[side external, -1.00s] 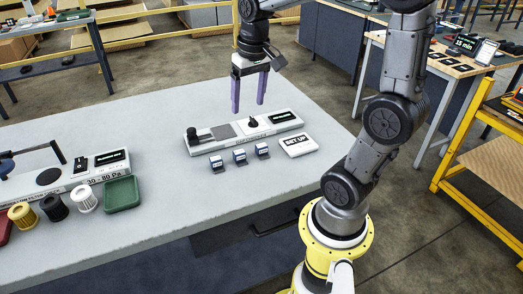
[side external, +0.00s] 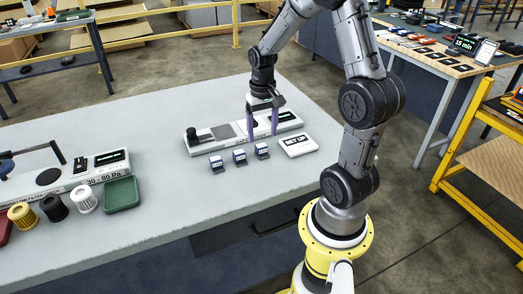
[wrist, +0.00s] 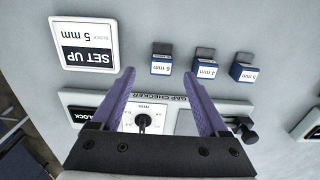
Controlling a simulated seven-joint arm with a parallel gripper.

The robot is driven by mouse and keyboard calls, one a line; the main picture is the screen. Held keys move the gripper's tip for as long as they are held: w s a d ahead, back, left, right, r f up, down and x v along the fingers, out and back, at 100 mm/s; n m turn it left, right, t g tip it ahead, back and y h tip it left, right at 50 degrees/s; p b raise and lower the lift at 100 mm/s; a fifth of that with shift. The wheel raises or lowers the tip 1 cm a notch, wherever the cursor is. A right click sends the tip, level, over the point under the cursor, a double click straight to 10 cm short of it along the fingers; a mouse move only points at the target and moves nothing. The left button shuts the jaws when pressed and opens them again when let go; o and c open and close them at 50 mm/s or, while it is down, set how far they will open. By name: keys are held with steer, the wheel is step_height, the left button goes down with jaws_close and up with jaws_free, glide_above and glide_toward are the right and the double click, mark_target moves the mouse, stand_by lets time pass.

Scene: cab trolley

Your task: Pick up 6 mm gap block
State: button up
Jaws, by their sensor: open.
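Three small blue-and-white gap blocks stand in a row in front of the gap checker. The block nearest the set-up card appears to be the 6 mm block (side external: 262,151); in the wrist view it is the leftmost block (wrist: 161,66), its label upside down and small. The other two are the middle block (wrist: 204,68) and the far block (wrist: 244,71). My gripper (side external: 262,135) is open and empty, its purple fingers pointing down over the gap checker (side external: 222,131). In the wrist view the 6 mm block shows beyond and between the fingertips, apart from them.
The set-up card (side external: 298,145) reads 5 mm and lies beside the 6 mm block. The gap checker's dial (wrist: 143,120) shows between my fingers. A green tray (side external: 122,194) and filters stand at the left. The table in front of the blocks is clear.

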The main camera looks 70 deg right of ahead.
mark_target(262, 146)
step_height(262, 146, down, 5)
steer(key=shift+a+f, duration=0.1)
stand_by(0.3)
jaws_close()
